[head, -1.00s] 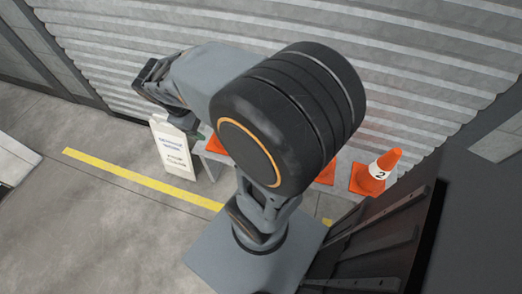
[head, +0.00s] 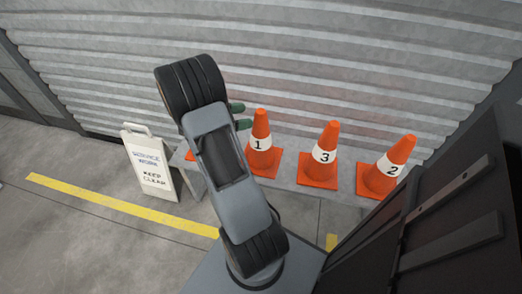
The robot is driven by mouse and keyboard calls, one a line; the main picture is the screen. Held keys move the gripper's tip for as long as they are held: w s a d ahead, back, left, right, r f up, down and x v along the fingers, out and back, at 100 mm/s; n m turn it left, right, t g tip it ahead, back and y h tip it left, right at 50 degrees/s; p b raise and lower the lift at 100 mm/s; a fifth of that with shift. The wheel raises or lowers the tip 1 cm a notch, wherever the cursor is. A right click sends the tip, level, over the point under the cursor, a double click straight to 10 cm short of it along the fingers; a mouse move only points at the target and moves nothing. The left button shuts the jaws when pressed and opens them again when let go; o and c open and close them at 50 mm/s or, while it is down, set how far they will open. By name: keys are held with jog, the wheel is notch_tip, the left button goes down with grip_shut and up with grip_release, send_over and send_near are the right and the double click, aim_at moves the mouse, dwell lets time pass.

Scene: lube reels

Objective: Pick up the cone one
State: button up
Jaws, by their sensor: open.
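The orange cone with a white band marked 1 (head: 262,148) stands upright on a grey bench (head: 303,187) by the corrugated wall. My gripper (head: 241,116) shows as two dark green fingers just left of the cone's upper part. It is open, and I see nothing between the fingers. Whether a finger touches the cone, I cannot tell. My arm hides most of the gripper and the cone's lower left edge.
The cone marked 3 (head: 324,157) and the cone marked 2 (head: 386,170) stand to the right. An orange piece (head: 190,155) shows left of my arm, mostly hidden. A dark panel fills the right.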

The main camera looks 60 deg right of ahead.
jog(key=b+x, duration=0.2)
jog(key=x, duration=0.6)
jog(key=shift+d, duration=0.25)
jog(key=shift+f, duration=0.15)
grip_shut()
dwell(0.5)
